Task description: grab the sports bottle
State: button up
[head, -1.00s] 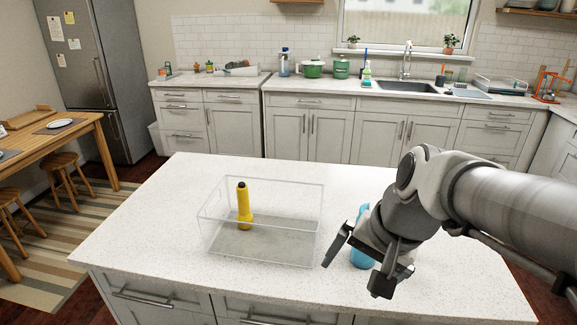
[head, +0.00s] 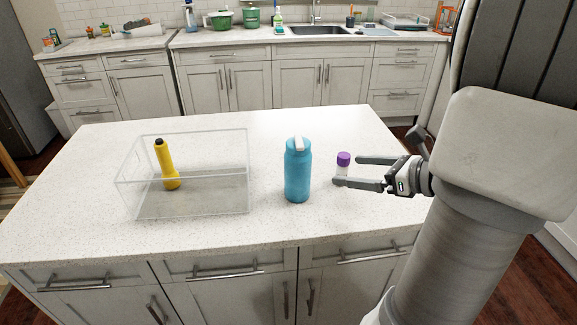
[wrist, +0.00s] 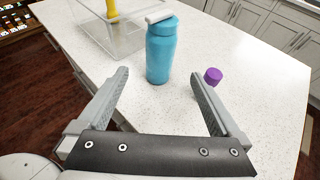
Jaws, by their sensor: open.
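The sports bottle (head: 298,172) is blue with a white cap and stands upright on the island counter, right of the clear bin. It also stands ahead of my fingers in the wrist view (wrist: 161,52), apart from them. My gripper (head: 358,171) is open and empty at the right side of the counter, its fingers pointing left toward the bottle. In the wrist view the space between the fingertips (wrist: 160,78) lines up with the bottle.
A small purple-capped container (head: 343,161) stands at the fingertips, between my gripper and the bottle in the head view; its purple cap (wrist: 213,76) is near the right finger in the wrist view. The front counter is clear.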

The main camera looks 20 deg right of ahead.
aim_at(308, 166)
jog(key=b+x, duration=0.1)
jog(key=x, duration=0.9)
jog(key=shift+w+a+f, duration=0.1)
jog(key=shift+w+f, duration=0.05)
jog(key=shift+r+b+x, duration=0.15)
jog(key=shift+b+x, duration=0.1)
jog(key=shift+x, duration=1.3)
jog(key=shift+r+b+x, duration=0.15)
jog(key=shift+b+x, duration=0.05)
jog(key=shift+x, duration=1.3)
jog(key=shift+w, duration=0.2)
jog(key=shift+r, duration=0.1)
jog(key=c, duration=1.5)
